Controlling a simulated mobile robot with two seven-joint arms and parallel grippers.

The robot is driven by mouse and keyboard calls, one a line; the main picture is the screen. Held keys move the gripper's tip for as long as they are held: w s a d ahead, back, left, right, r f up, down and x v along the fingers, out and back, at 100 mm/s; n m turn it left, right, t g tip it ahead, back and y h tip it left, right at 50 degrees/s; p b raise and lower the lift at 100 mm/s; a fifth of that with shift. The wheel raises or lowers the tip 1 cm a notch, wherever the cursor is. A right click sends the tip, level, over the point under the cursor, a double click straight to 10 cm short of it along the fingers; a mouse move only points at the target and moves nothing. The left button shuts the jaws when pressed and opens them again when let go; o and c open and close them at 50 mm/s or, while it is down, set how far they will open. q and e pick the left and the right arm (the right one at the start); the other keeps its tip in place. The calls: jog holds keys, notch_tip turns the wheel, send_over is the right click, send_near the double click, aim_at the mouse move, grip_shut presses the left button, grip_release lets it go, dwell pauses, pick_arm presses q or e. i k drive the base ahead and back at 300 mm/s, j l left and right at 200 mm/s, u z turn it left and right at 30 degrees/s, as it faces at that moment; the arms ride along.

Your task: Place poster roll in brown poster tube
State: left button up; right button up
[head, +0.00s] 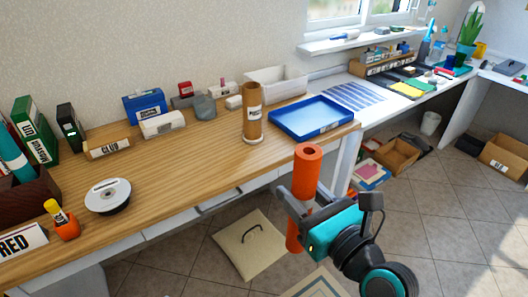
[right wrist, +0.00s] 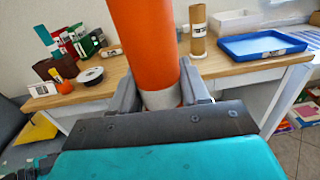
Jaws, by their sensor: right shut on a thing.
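The poster roll (head: 307,170) is an orange tube with a dark hole in its top end. My right gripper (head: 300,205) is shut around it and holds it nearly upright, in front of the desk's front edge. In the right wrist view the roll (right wrist: 145,45) rises between the fingers of my right gripper (right wrist: 162,95), with a pale band low on it. The brown poster tube (head: 252,115) stands upright on the desk, behind and left of the roll. It also shows in the right wrist view (right wrist: 198,32). My left gripper is not in view.
A blue tray (head: 312,130) lies right of the tube, and a white bin (head: 290,84) stands behind. A white block (head: 163,124) and a disc stack (head: 108,196) are to the left.

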aim_at(252, 134)
jog(key=u, duration=0.75)
jog(key=l+u, duration=0.3)
jog(key=u, duration=0.15)
jog(key=l+u, duration=0.6)
jog(key=l, duration=0.15)
jog(key=k+l+u, duration=0.1)
jog(key=l+u, duration=0.15)
jog(key=k+l, duration=0.1)
jog(key=l, duration=0.6)
jog(key=k+l+u, duration=0.1)
jog(key=l, duration=0.25)
jog(key=k+l, duration=0.15)
jog(key=l, duration=0.2)
jog(key=i+j, duration=0.25)
jog(key=i, duration=0.2)
